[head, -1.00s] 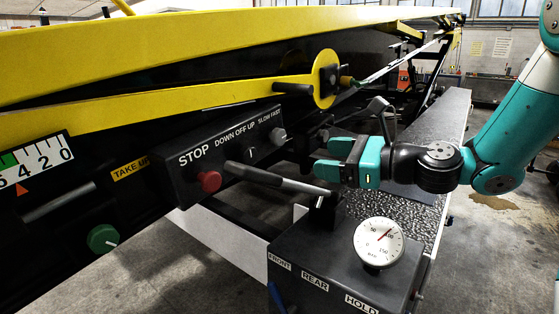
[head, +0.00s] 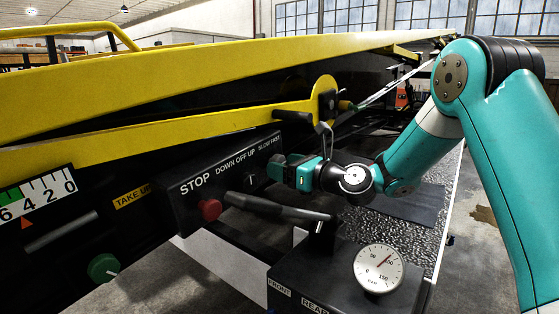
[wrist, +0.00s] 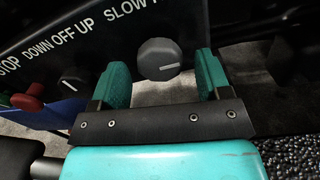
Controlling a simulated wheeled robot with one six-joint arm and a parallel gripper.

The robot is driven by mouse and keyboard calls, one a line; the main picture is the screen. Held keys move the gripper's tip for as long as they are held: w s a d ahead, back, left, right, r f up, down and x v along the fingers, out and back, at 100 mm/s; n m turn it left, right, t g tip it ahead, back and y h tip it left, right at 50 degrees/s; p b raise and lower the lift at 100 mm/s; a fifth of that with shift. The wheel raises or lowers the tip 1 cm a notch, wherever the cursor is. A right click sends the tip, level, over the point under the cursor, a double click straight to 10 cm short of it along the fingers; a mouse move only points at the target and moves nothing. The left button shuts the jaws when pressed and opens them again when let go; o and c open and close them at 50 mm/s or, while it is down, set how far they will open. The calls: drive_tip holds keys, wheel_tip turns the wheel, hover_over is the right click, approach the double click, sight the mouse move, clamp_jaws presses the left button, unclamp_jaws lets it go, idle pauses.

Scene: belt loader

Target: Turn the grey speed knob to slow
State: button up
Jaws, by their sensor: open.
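The grey speed knob (wrist: 158,58) shows in the wrist view, under the SLOW label on the dark control panel (head: 180,205). Its white mark is at the lower right of its face in that view. My gripper (wrist: 161,62) is open, with one teal finger on each side of the knob and visible gaps between. The knob looks not gripped; how deep the fingers reach past it is hard to tell.
The red STOP button (head: 209,209) and the DOWN OFF UP switch (head: 251,181) are left of my gripper. A dark lever (head: 265,205) runs below it. A yellow arm (head: 200,135) passes above the panel. A gauge box (head: 378,268) stands lower right.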

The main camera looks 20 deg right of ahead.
drive_tip(key=shift+x, duration=1)
drive_tip(key=c, duration=0.9)
